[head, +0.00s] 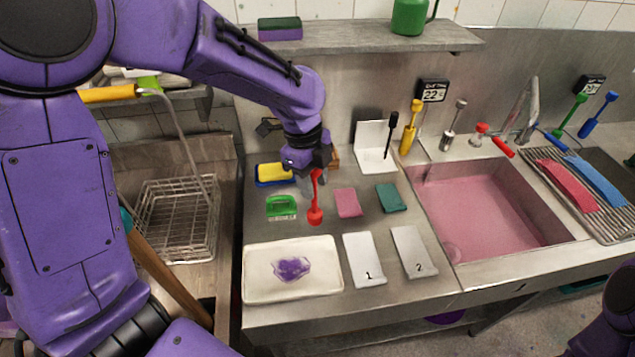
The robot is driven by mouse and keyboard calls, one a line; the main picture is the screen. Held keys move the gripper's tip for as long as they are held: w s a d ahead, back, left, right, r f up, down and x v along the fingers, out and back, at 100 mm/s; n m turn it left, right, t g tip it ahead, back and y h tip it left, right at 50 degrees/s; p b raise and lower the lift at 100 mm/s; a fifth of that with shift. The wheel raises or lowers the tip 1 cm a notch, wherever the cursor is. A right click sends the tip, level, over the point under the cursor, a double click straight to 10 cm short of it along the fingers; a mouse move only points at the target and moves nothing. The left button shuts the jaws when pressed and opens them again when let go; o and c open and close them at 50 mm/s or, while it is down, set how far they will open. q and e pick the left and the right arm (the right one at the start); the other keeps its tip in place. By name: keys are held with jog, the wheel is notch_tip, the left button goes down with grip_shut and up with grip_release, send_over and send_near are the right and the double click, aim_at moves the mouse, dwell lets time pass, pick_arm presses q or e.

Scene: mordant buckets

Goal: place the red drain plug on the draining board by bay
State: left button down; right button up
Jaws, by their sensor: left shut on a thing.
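My left gripper (316,171) is shut on the red drain plug (315,213). The plug hangs upright below the jaws, its stem up and its wider round end down, above the steel counter between a green brush and a pink sponge. Whether it touches the counter is hard to tell. The ribbed draining board (612,229) is at the far right beside the sink, well away from the plug. A red piece and a blue piece lie across it. My right gripper is out of view; only a bit of my right arm shows at the lower right.
A sink of pink liquid (490,210) lies between the counter and the draining board. A tap (530,110) and upright coloured tools stand behind it. A white tray with a purple patch (262,292) and cards 1 (362,249) and 2 (412,240) lie in front.

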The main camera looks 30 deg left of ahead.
pick_arm(q)
jog(key=shift+w+a+f, duration=0.25)
jog(key=shift+a+f, duration=0.05)
jog(key=shift+f, duration=0.05)
jog(key=shift+w+a+f, duration=0.2)
jog(key=shift+w+f, duration=0.35)
jog(key=shift+w, duration=0.2)
jog(key=f, duration=0.1)
jog(key=w+f+p, duration=0.1)
jog(key=f, duration=0.1)
jog(key=w+f, duration=0.1)
jog(key=f, duration=0.1)
jog(key=shift+a+f+p, duration=0.1)
jog(key=shift+f+p, duration=0.05)
jog(key=shift+p, duration=0.2)
jog(key=c, duration=0.7)
grip_release()
jog(key=shift+w+f+g, duration=0.4)
jog(key=shift+w+f, duration=0.05)
jog(key=shift+w, duration=0.4)
jog(key=shift+o, duration=0.2)
notch_tip(320, 180, up, 13)
jog(key=a+b, duration=0.1)
jog(key=b, duration=0.1)
jog(key=shift+w+a+b, duration=0.15)
jog(key=shift+a+b, duration=0.15)
jog(key=shift+a, duration=0.05)
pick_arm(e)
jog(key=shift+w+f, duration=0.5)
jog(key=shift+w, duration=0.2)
